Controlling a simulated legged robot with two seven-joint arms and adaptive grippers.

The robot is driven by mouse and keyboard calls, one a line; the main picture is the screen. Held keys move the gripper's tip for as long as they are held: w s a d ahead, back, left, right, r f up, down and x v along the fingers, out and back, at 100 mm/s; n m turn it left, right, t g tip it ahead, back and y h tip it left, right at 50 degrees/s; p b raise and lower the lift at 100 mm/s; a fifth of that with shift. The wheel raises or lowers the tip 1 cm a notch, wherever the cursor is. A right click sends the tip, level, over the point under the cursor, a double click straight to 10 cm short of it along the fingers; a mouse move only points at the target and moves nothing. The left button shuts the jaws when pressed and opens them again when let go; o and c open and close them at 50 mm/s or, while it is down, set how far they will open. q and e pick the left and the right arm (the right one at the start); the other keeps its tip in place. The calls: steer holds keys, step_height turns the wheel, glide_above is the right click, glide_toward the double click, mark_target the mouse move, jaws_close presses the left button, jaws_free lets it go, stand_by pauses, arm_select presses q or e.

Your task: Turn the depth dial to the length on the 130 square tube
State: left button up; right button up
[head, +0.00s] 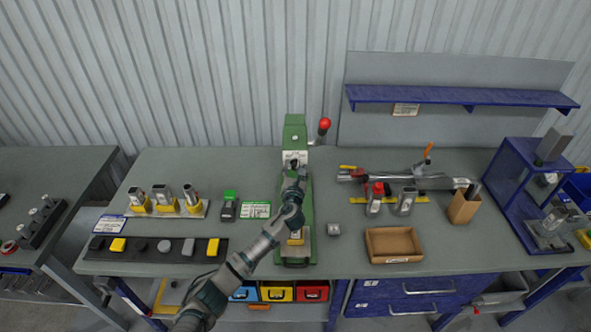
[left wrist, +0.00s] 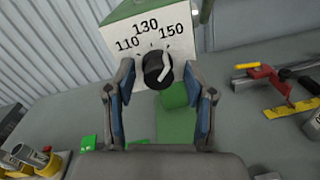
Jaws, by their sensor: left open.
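The depth dial is a round black knob (left wrist: 157,70) on the white plate (left wrist: 150,40) of a green machine (head: 294,135). The plate reads 110, 130 and 150, and the knob's white mark appears to point up and right, toward the 150 side. My left gripper (left wrist: 159,82) is open, with one finger on each side of the knob; I cannot tell whether they touch it. In the head view my left gripper (head: 293,172) covers the machine's front. Several metal tubes stand on the table; their lengths are too small to read. My right gripper is not in view.
A red-knobbed lever (head: 324,124) rises at the machine's right. Tubes in yellow holders (head: 164,205) stand left, near a green-topped device (head: 229,206). A brown tray (head: 393,246) and a clamp-like tool (head: 380,176) lie right. A blue press frame (head: 508,190) stands far right.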

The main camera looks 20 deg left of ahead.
arm_select(q)
steer(key=shift+s+r, duration=0.1)
steer(key=shift+s, duration=0.05)
jaws_close()
steer(key=shift+n, duration=0.4)
steer(key=n, duration=0.3)
steer(key=shift+n, duration=0.3)
steer(key=n+b, duration=0.1)
steer(key=n, duration=0.2)
steer(key=shift+r+n+t, duration=0.15)
steer(key=shift+n+t, duration=0.15)
steer(key=shift+n, duration=0.4)
